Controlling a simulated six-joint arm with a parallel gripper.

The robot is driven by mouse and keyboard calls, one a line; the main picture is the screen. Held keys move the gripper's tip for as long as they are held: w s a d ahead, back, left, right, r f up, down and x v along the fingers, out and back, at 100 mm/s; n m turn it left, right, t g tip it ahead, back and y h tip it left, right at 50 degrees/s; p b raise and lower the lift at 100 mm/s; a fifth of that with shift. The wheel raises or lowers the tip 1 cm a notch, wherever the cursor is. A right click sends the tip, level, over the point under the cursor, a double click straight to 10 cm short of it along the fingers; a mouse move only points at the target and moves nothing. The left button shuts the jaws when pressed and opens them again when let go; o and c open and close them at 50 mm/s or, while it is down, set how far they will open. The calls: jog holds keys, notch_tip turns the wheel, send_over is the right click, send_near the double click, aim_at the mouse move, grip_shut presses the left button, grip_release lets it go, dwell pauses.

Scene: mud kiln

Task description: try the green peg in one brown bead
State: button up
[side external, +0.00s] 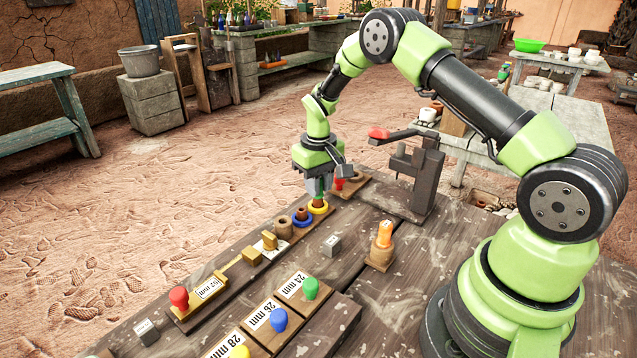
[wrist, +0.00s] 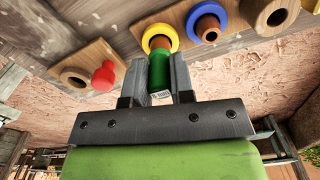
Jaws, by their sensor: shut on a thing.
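My gripper (side external: 319,186) is shut on the green peg (wrist: 158,76), which hangs between the fingers. In the side view the green peg (side external: 318,197) shows just under the fingers. Directly beneath it is a brown bead (wrist: 160,43) with a yellow ring (side external: 318,208) around it. The peg's end meets or overlaps the bead in both views; I cannot tell whether it is inside the hole. Another brown bead (side external: 301,215) stands in a blue ring (wrist: 207,20), beside the first. A larger brown bead (side external: 284,227) stands beyond it without a ring.
A board with a red knob (wrist: 104,76) and a holed piece (wrist: 74,77) lies close by. A grey press with a red handle (side external: 379,132) stands to the right. An orange-topped piece (side external: 384,234), a grey block (side external: 331,245) and labelled, knobbed plates (side external: 291,286) lie nearer.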

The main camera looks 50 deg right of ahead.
jog(key=shift+r, duration=3)
